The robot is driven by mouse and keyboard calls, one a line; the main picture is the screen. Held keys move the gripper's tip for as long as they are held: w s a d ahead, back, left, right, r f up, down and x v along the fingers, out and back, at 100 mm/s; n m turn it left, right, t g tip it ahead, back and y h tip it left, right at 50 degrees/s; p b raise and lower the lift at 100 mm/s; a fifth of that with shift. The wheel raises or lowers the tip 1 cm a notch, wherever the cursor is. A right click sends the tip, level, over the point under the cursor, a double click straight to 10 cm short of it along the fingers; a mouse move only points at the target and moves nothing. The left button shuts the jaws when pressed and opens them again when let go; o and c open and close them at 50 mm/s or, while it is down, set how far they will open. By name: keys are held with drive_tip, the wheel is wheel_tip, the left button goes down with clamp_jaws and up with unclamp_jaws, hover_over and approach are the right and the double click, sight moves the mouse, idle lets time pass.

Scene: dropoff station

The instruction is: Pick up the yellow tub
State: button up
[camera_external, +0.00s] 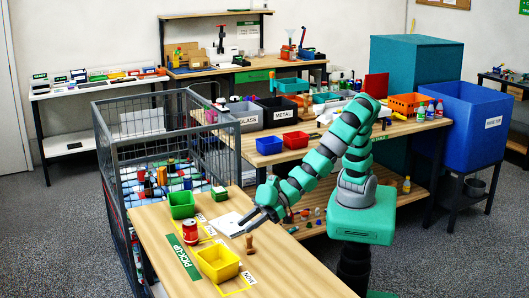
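The yellow tub (218,262) sits upright on the near wooden table, inside a yellow outline on the table top. It looks empty. My gripper (243,229) is above the table, up and to the right of the tub, apart from it. Its fingers look spread, with nothing visibly held between them. A small brown wooden object (249,244) stands on the table just below the fingers, to the right of the tub.
A wire cage (125,185) borders the table's far left. A bench (400,128) with bins is behind my arm. The table's front right is clear.

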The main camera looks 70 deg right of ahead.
drive_tip(key=s+a+f+n, duration=0.1)
drive_tip(key=s+a+f, duration=0.1)
drive_tip(key=s+f, duration=0.2)
approach(216, 273)
drive_tip(key=shift+g, duration=0.3)
drive_tip(key=shift+w+d+b+x, duration=0.15)
drive_tip(key=shift+b+x, duration=0.15)
drive_tip(key=shift+x, duration=0.75)
drive_tip(key=shift+w+d+b+x, duration=0.15)
drive_tip(key=shift+b+x, duration=0.1)
drive_tip(key=shift+x, duration=0.8)
drive_tip(key=shift+w+a+f+y, duration=0.3)
drive_tip(key=shift+a+f, duration=0.1)
drive_tip(key=shift+a, duration=0.2)
clamp_jaws()
